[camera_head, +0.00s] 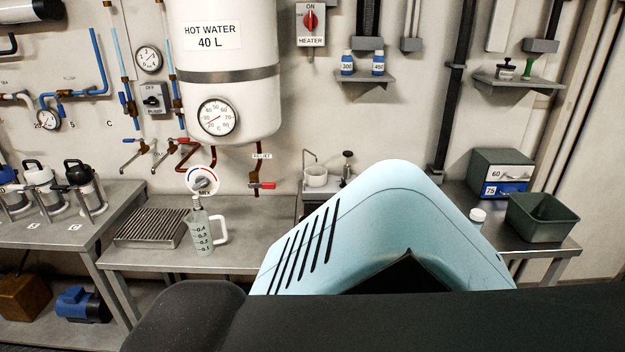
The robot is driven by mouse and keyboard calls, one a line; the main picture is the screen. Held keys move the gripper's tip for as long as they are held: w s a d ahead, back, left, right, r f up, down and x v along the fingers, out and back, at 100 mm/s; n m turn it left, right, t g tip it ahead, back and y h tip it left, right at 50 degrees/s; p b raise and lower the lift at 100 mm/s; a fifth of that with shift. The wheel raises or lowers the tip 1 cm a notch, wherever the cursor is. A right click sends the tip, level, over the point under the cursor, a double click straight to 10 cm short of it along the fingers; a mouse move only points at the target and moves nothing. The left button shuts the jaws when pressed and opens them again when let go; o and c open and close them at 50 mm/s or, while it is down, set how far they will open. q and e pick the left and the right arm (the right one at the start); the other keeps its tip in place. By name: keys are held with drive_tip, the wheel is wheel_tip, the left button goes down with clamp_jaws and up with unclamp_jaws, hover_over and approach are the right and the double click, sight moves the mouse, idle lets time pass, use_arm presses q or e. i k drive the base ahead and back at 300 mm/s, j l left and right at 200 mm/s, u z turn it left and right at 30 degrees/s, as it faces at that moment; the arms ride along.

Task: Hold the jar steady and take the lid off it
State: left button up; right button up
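A small container with a white lid (478,214) stands at the left end of the right-hand table. The lid looks seated on top. Most of its body is hidden behind my own light-blue and black body parts in the foreground, so I cannot tell for sure that it is the jar. Neither of my grippers shows in the head view, and nothing visible is touching the lid.
A dark green bin (541,218) and a drawer box (500,172) share that right table. A clear measuring jug (205,231) stands under the mixer tap on the middle bench, right of a ribbed drain grate (152,228). A hot water tank (226,75) hangs above.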

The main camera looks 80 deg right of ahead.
sight(479, 224)
drive_tip(key=z, duration=3.65)
